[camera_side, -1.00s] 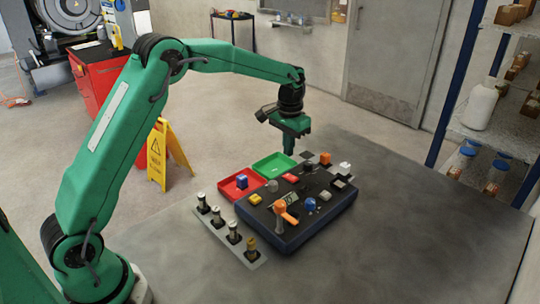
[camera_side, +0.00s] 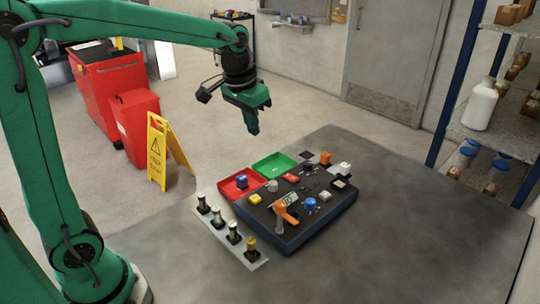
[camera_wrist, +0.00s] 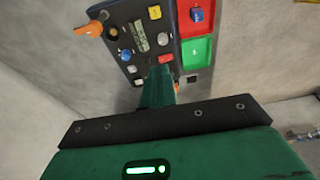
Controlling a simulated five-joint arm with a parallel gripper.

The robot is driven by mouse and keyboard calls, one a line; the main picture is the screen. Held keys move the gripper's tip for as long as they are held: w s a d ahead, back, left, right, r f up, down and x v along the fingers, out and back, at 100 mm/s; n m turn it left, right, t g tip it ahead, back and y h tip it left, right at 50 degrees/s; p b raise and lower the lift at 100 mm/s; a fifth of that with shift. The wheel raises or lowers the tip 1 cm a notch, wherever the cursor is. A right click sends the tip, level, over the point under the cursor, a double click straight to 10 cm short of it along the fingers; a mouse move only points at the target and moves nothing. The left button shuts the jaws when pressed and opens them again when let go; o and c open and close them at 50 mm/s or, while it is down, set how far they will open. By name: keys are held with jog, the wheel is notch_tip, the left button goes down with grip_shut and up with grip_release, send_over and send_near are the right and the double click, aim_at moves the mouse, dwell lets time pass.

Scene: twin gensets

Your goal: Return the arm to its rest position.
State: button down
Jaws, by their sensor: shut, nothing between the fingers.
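My gripper (camera_side: 252,130) is shut and empty. In the side view it hangs in the air, pointing down, above and behind the green tray (camera_side: 272,164), clear of everything on the table. My arm, green with black joints, reaches across from the left. In the wrist view the shut fingers of my gripper (camera_wrist: 160,75) point toward the dark control panel (camera_wrist: 142,45), which lies beyond them. The panel also shows in the side view (camera_side: 280,236), with an orange handle, a blue knob and several buttons on it.
A red tray (camera_side: 229,190) holding a blue block lies left of the panel. A strip with several upright cylinders (camera_side: 219,224) lies at the front left. A yellow floor sign (camera_side: 157,155) and red bin (camera_side: 137,125) stand behind. Shelves (camera_side: 500,145) stand at right. The table's right side is clear.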

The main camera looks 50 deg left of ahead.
jog(key=s+t, duration=0.3)
jog(key=s, duration=1.6)
jog(key=shift+d+f, duration=0.3)
jog(key=shift+d, duration=0.15)
